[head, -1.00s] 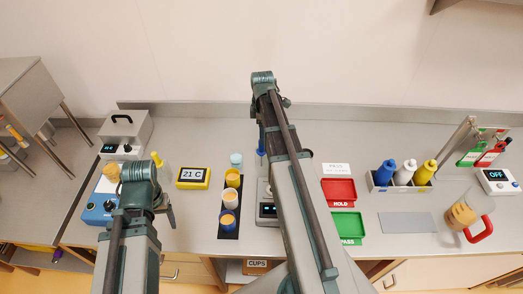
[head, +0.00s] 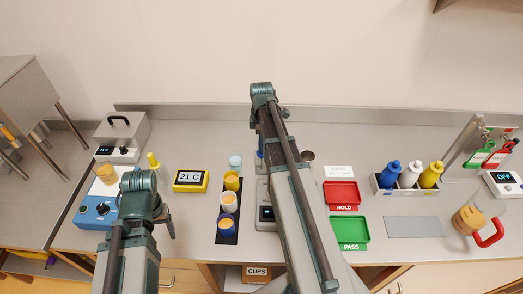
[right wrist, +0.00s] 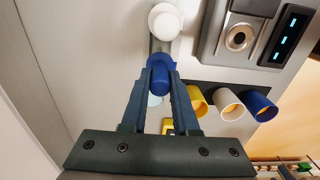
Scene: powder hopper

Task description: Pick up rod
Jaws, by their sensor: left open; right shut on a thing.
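In the right wrist view, my right gripper (right wrist: 161,82) is shut on a blue round-ended piece, which I take to be the rod (right wrist: 161,64). A white round knob or ball (right wrist: 165,20) shows just beyond it; I cannot tell whether the two are joined. In the head view my right arm hides most of this spot, and the gripper's jaws are not clear there. My left gripper (head: 166,216) is open and empty at the front left, beside the blue device (head: 98,211).
A dark mat (head: 228,235) holds yellow, white and blue cups. A scale (head: 265,215) is partly behind my right arm. A yellow thermometer (head: 190,180), red tray (head: 341,195), green tray (head: 349,232), bottle rack (head: 405,188) and jug (head: 468,218) stand around. The back counter is mostly clear.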

